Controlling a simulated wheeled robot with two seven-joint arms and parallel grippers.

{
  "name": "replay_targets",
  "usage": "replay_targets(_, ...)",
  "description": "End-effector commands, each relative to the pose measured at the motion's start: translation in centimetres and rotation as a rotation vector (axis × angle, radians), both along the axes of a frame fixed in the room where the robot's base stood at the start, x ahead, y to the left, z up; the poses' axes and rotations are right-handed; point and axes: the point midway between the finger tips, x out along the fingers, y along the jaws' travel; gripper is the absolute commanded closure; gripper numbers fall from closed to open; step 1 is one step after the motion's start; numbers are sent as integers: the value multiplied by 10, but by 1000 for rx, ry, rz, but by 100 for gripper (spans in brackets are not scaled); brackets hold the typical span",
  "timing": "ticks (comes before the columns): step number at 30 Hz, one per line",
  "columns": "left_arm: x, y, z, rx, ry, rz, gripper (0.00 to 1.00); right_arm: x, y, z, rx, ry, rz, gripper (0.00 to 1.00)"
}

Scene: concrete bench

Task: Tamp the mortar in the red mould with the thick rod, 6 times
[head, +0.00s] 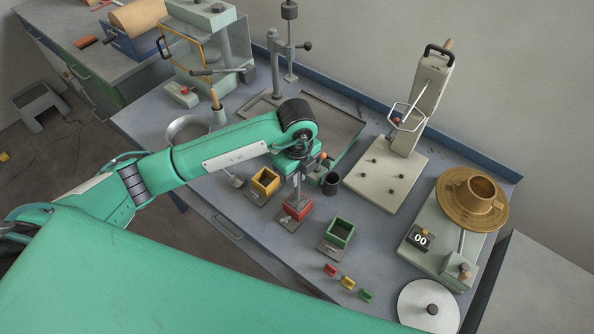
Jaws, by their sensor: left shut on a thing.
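The red mould (290,216) stands on a small dark plate in the middle of the bench, between a yellow mould (265,182) and a green mould (340,233). My left gripper (299,172) is above the red mould, pointing down and shut on a grey upright rod (297,190), which I take to be the thick rod. The rod's lower end is at the red mould's opening; I cannot tell whether it touches the mortar. The mortar is hidden by the rod and the mould's walls. My right gripper is not in view.
A dark cup (331,184) stands close right of my left gripper. A counter (419,238) reading 00 is by the brass flow table (472,200). Small red, yellow and green pieces (347,283) lie at the front. A tall press (420,100) stands behind.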

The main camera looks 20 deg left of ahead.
Motion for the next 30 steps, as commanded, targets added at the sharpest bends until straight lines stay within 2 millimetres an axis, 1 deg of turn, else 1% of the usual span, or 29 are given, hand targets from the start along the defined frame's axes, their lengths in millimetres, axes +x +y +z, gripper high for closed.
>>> replay_targets(1, 0, -1, 12, -1, -6, -2, 100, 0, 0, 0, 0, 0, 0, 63)
replay_targets(4, -3, -3, 22, -1, -3, 0, 100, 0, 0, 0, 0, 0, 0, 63)
replay_targets(14, -3, -3, 26, 0, -2, 1, 100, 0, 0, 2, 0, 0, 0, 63)
replay_targets(17, -3, -3, 34, 0, -2, 0, 100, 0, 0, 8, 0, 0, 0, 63)
replay_targets(27, -3, -2, 74, 1, -2, 1, 100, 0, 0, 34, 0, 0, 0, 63)
replay_targets(30, -3, -3, 83, 0, -2, 1, 100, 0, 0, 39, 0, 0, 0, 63)
